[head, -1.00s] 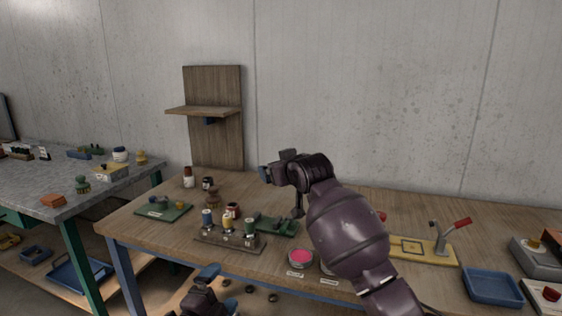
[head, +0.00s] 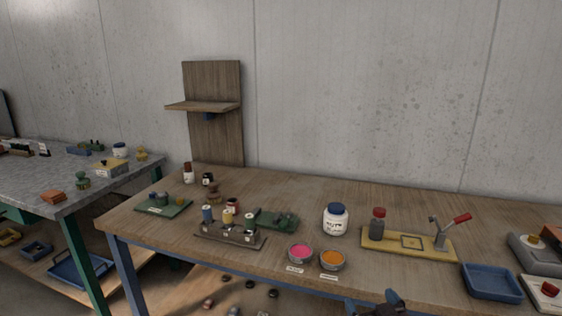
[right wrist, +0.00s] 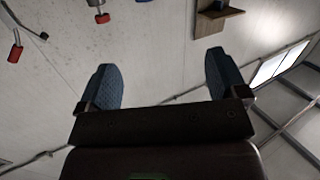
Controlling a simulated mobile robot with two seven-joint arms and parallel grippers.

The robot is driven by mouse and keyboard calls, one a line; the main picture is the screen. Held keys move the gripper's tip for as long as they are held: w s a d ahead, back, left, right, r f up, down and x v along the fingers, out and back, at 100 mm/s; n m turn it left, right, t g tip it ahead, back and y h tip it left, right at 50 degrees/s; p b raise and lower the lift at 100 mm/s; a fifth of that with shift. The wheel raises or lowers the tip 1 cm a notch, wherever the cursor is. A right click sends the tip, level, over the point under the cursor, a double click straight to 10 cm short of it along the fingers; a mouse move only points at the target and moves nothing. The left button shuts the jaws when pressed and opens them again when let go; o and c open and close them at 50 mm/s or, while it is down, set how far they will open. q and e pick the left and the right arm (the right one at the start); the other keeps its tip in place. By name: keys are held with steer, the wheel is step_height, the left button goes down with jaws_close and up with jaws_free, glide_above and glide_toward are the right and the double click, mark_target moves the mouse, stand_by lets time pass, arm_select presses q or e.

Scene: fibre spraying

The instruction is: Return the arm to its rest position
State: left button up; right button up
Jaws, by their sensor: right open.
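My right gripper (head: 376,303) shows at the bottom edge of the head view, in front of and below the wooden table's front edge. In the right wrist view its two blue fingers (right wrist: 163,82) stand wide apart with nothing between them. Most of my right arm is out of the head view. My left gripper is not in view.
The wooden table (head: 300,190) holds a white jar (head: 335,220), pink (head: 300,253) and orange (head: 332,260) dishes, a spool rack (head: 229,236), a yellow lever fixture (head: 408,243) and a blue tray (head: 492,283). A grey bench (head: 40,180) stands at left.

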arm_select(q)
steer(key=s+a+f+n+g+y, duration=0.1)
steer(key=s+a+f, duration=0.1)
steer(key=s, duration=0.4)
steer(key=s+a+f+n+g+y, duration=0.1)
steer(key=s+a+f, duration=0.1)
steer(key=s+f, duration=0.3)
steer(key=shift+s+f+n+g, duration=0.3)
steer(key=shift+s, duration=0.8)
arm_select(e)
steer(key=s+d+f+m+g+h, duration=0.1)
steer(key=s+d+f, duration=0.3)
steer(key=s+f, duration=0.4)
steer(key=s+d+f+g+h, duration=0.1)
steer(key=s+d+f+g, duration=0.2)
steer(key=s+f, duration=0.6)
steer(key=s+g, duration=0.1)
steer(key=s, duration=0.6)
steer(key=shift+s+d+f+m+h, duration=0.25)
steer(key=shift+d+f+m+h, duration=0.05)
steer(key=shift+d+m+h, duration=0.1)
